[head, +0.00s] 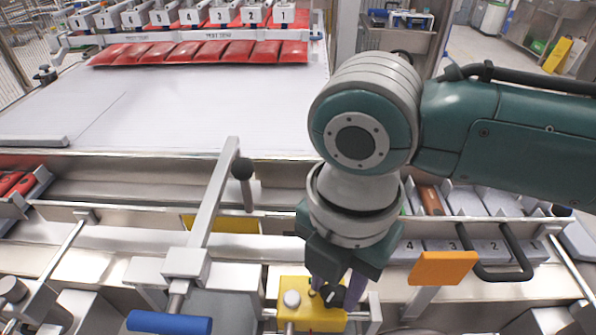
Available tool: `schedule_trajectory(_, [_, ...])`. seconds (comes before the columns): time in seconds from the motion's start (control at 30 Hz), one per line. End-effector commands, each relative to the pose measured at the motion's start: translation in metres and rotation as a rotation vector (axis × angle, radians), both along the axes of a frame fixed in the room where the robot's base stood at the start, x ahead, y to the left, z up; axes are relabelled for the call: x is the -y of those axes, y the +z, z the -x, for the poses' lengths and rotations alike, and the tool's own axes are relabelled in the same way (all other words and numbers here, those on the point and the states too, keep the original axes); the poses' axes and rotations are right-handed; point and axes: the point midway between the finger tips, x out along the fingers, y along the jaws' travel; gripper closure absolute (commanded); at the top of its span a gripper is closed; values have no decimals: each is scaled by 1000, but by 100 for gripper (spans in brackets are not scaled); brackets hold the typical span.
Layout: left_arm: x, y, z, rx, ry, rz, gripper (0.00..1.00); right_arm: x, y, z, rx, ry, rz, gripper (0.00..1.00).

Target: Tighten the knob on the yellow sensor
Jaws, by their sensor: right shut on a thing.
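The yellow sensor (309,318) is a yellow block at the bottom centre, with a pale round button (292,298) on its top. My right gripper (334,290) reaches down over the sensor's right part. It is shut on a small dark knob (333,298) at the top of the sensor. The fingers and the gripper body cover much of the knob, so its thread and seating cannot be seen. My left gripper is out of view.
A metal bar lever (208,205) and a blue handle (168,323) stand left of the sensor. An orange plate (443,268) and a black handle (505,262) lie to the right. Red packs (205,52) and numbered units line the back. The pale belt (150,110) is mostly clear.

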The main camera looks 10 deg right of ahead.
Motion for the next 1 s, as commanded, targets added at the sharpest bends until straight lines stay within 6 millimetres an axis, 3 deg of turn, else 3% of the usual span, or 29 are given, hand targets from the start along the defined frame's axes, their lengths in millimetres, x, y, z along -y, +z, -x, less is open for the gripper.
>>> schedule_trajectory(0.5, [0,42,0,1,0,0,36,-1,4,1,-4,-422,-3,100])
schedule_trajectory(1.0, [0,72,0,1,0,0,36,-2,3,1,-3,-897,-2,100])
